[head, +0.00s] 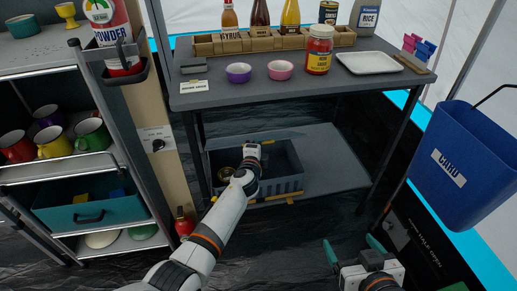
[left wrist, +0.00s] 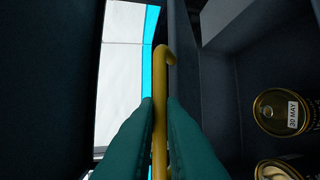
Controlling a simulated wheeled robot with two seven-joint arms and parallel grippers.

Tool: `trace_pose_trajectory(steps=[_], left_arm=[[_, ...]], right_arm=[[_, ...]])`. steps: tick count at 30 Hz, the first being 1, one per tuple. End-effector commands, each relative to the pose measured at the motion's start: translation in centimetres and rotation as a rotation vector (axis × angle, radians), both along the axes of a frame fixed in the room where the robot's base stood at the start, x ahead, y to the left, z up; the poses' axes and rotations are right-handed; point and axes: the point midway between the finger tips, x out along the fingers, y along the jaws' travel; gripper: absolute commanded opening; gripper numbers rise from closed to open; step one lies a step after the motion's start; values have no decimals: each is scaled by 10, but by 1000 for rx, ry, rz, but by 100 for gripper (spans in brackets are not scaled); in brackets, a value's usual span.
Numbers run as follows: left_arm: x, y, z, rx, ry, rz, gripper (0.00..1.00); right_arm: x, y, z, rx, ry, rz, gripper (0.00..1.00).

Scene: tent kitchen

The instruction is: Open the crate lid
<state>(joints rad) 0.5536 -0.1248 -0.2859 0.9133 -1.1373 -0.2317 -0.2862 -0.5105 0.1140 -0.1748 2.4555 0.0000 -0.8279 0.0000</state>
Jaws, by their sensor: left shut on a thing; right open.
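The grey-blue crate (head: 290,186) stands on the table's lower shelf with its inside in view. Its lid (head: 275,136) appears raised at the back, seen nearly edge-on. My left gripper (head: 252,150) reaches over the crate to the lid; its fingertips are hidden in the head view. In the left wrist view my left gripper (left wrist: 160,103) is shut on a thin yellow bar with a hooked end (left wrist: 159,68), apparently the lid's handle. Gold cans (left wrist: 286,112) lie inside the crate. My right gripper (head: 354,250) is open and empty at the bottom right.
The tabletop (head: 210,97) above the crate holds bowls, a red jar (head: 319,50), a white tray (head: 369,63) and bottles. A shelf cart with mugs (head: 52,142) stands left. A blue bin (head: 462,165) hangs right. The lower shelf (head: 338,160) is clear right of the crate.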

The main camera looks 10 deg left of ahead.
Motion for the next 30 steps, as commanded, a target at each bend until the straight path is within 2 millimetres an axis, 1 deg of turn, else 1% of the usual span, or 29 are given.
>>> trace_pose_trajectory(steps=[1, 5, 19, 20, 21, 23, 30], left_arm=[[2, 1, 3, 0, -3, 1, 0], [3, 1, 5, 0, -3, 1, 0], [3, 1, 5, -1, -3, 1, 0], [3, 1, 5, -1, -3, 1, 14], [3, 1, 5, -1, -3, 0, 20], [3, 1, 5, -1, -2, 0, 30], [3, 1, 4, 0, -1, 0, 30]], right_arm=[[-2, -1, -1, -3, 14, -1, 83], [-4, -2, -5, -10, 41, -3, 83], [-6, -3, -7, -13, 54, -4, 83], [-6, -3, -7, -13, 54, -4, 83], [-6, -3, -7, -13, 54, -4, 83], [-6, -3, -7, -13, 54, -4, 83], [-6, -3, -7, -12, 54, -5, 83]])
